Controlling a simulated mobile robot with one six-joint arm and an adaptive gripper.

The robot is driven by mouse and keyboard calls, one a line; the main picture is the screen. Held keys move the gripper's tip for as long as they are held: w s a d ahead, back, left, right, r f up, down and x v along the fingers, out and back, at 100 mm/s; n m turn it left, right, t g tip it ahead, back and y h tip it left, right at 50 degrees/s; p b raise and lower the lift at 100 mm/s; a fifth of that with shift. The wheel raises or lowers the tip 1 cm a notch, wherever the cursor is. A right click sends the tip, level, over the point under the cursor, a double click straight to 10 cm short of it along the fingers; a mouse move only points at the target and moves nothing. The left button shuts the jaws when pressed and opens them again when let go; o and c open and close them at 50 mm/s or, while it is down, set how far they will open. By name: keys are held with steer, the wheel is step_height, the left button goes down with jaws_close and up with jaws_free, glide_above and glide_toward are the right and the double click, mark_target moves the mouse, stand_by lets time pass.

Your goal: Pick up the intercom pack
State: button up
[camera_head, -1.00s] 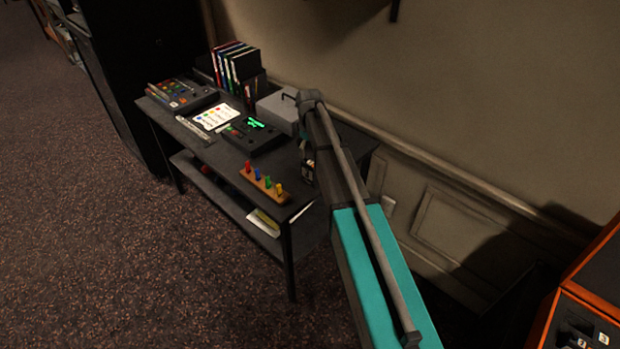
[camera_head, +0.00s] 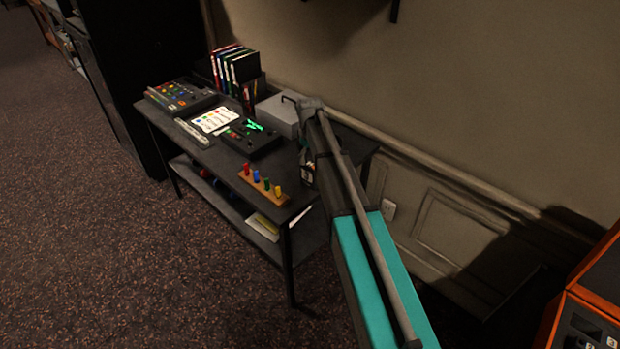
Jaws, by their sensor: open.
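A black box with a lit green display (camera_head: 250,138) lies on the dark desk (camera_head: 218,160), right of a white sheet with coloured marks. It may be the intercom pack, but I cannot tell for sure at this size. My arm reaches from the bottom right toward the desk's right end, and its wrist end is beside the grey box. My gripper's fingers do not show; the arm hides that area. I see nothing held.
A grey box (camera_head: 277,114), upright binders (camera_head: 235,68), a button panel (camera_head: 180,96) and a wooden strip with coloured pegs (camera_head: 262,187) crowd the desk. The wall (camera_head: 480,110) stands close behind. Open carpet (camera_head: 100,240) lies in front. An orange-edged unit (camera_head: 590,300) is at lower right.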

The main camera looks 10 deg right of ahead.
mark_target(310, 164)
steer(key=shift+f+b, duration=1.65)
steer(key=shift+f, duration=0.3)
jaws_close()
